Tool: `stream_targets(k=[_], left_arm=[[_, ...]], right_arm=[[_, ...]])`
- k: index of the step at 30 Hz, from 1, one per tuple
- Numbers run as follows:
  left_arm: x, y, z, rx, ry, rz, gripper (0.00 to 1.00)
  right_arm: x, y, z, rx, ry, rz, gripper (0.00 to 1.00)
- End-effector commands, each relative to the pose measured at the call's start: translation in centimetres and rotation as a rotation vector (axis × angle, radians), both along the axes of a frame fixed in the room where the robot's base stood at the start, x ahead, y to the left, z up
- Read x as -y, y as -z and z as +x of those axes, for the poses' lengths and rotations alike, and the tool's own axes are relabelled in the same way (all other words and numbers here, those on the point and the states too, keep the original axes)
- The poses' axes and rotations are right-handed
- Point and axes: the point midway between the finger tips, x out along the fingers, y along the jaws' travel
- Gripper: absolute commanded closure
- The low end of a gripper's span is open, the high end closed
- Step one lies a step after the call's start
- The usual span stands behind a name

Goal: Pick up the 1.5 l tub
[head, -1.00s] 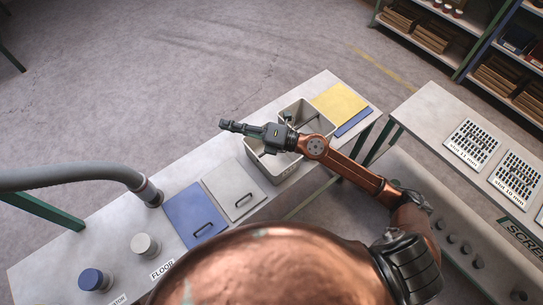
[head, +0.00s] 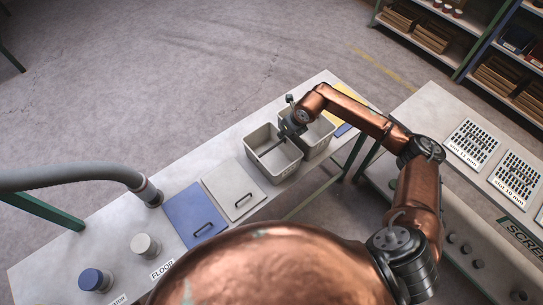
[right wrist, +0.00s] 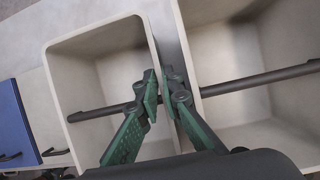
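Two cream open tubs stand side by side on the bench: a near tub (head: 285,172) and a far tub (head: 323,142). I cannot read a volume on either. In the right wrist view the near tub (right wrist: 58,75) is on the left and the far tub (right wrist: 215,75) on the right; a dark bar crosses each. My right gripper (head: 286,127) is low over the facing walls of the tubs. In the wrist view its green fingertips (right wrist: 160,76) are close together at the near tub's right rim. Whether they touch or pinch the rim is unclear. My left gripper is out of view.
A white lid panel (head: 234,188) and a blue one (head: 196,213) with handles lie left of the tubs. A yellow panel (head: 351,101) lies beyond them. A grey hose (head: 80,176) stands at left. A second bench (head: 437,112) is at right.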

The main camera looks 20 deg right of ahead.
Motion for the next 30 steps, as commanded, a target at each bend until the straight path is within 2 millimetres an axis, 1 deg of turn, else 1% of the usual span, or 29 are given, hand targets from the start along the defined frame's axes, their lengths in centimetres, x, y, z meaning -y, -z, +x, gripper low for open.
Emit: stream_targets(k=[5, 12, 15, 23, 27, 30], left_arm=[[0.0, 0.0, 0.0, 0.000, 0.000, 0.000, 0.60], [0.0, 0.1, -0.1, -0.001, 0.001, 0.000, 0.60], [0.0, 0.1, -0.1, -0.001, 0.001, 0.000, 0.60], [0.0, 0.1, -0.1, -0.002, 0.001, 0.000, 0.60], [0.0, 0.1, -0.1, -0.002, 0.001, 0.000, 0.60], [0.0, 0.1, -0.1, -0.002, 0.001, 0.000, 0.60]], right_arm=[[-0.3, 1.3, 0.4, -0.001, 0.000, 0.001, 0.94], [-0.9, 4.8, 1.7, -0.001, -0.001, 0.002, 0.94], [-1.1, 5.6, 2.0, -0.001, -0.001, 0.002, 0.94], [-1.1, 5.8, 2.2, 0.001, -0.001, 0.001, 0.94], [-1.1, 5.8, 2.2, 0.001, -0.001, 0.001, 1.00], [-1.1, 5.8, 2.2, 0.001, -0.001, 0.001, 1.00]])
